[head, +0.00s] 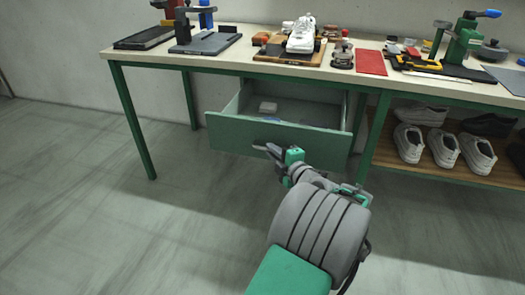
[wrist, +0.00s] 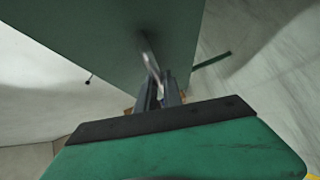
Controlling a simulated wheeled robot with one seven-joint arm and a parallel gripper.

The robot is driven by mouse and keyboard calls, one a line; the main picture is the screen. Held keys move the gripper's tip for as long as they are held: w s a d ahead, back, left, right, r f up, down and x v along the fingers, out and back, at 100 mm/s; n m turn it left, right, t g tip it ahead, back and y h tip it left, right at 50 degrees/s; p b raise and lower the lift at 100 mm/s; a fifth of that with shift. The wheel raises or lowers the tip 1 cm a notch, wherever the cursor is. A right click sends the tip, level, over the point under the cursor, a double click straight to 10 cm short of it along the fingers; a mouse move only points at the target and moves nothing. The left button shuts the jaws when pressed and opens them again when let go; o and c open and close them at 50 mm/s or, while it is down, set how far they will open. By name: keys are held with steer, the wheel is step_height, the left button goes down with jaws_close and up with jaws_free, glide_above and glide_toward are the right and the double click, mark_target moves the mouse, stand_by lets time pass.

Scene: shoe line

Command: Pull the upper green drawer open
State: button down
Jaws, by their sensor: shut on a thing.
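The upper green drawer (head: 265,134) hangs under the workbench and stands open, pulled well out. Inside it are a small white box (head: 268,107) and some bluish items. My gripper (head: 266,148) is at the middle of the drawer front. In the wrist view, the drawer front (wrist: 95,35) fills the upper left, and a pale metal handle (wrist: 151,62) runs down between the fingers of my gripper (wrist: 161,88). The fingers are shut on the handle. In the head view the handle is hidden by my gripper.
The workbench (head: 115,54) carries a white shoe (head: 301,36), a red mat (head: 371,62), and several tools and presses. A lower shelf (head: 400,168) at right holds several shoes. A green table leg (head: 374,137) stands right of the drawer. The floor at left is clear.

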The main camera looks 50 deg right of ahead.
steer(key=c, duration=1.5)
jaws_free()
steer(key=v, duration=0.7)
steer(key=shift+s+p, duration=0.35)
steer(key=shift+p, duration=0.1)
steer(key=shift+w+a+r, duration=0.1)
steer(key=shift+a+r, duration=0.05)
steer(key=shift+a, duration=0.05)
